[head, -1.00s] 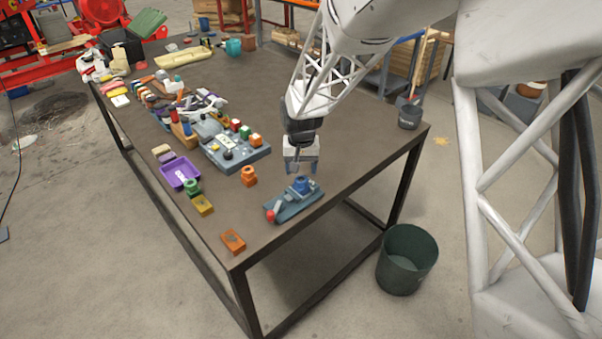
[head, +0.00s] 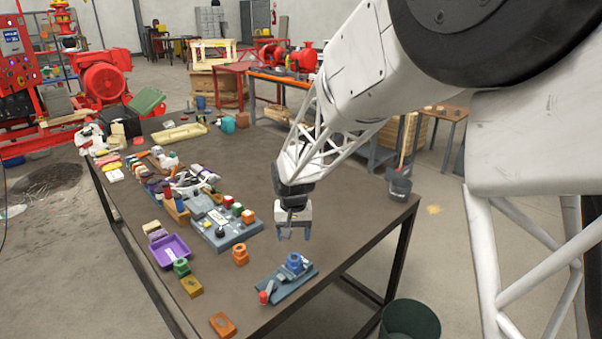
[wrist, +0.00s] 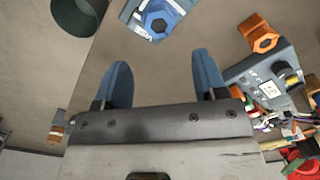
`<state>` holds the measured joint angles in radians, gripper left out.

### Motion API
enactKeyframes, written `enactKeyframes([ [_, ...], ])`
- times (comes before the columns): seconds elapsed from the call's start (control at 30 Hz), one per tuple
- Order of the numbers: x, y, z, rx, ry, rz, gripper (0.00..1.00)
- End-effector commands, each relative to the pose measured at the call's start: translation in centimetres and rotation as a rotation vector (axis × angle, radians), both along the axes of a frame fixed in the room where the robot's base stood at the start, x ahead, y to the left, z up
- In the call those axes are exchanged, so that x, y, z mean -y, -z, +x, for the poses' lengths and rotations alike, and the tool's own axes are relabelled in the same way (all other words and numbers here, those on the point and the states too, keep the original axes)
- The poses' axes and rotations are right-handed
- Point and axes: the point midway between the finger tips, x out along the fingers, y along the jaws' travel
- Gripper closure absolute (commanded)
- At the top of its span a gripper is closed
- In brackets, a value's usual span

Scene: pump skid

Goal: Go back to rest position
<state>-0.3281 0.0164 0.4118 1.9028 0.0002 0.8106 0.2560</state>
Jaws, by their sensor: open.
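My gripper (head: 293,236) hangs above the brown table (head: 330,220) with its fingers pointing down. In the wrist view, its two blue fingers (wrist: 160,85) are spread apart with nothing between them. A blue-grey fixture (head: 288,284) with a blue hex piece (head: 294,262) and a red knob (head: 263,297) sits on the table in front of the gripper. The blue hex piece also shows in the wrist view (wrist: 158,25), beyond the fingertips and apart from them.
A grey board with coloured blocks (head: 228,236), an orange piece (head: 240,254), a purple tray (head: 171,252) and an orange block (head: 222,324) lie to the left. A dark green bin (head: 410,318) stands on the floor.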

Motion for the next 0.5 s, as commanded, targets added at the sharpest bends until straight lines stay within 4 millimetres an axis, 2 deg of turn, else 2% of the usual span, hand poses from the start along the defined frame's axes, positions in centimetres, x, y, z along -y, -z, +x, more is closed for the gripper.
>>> enactKeyframes([
  [0.27, 2.0, -2.3, -1.5, 0.016, 0.007, 0.004, 0.35],
  [0.5, 5.9, -6.4, -5.0, 0.045, 0.019, 0.011, 0.35],
])
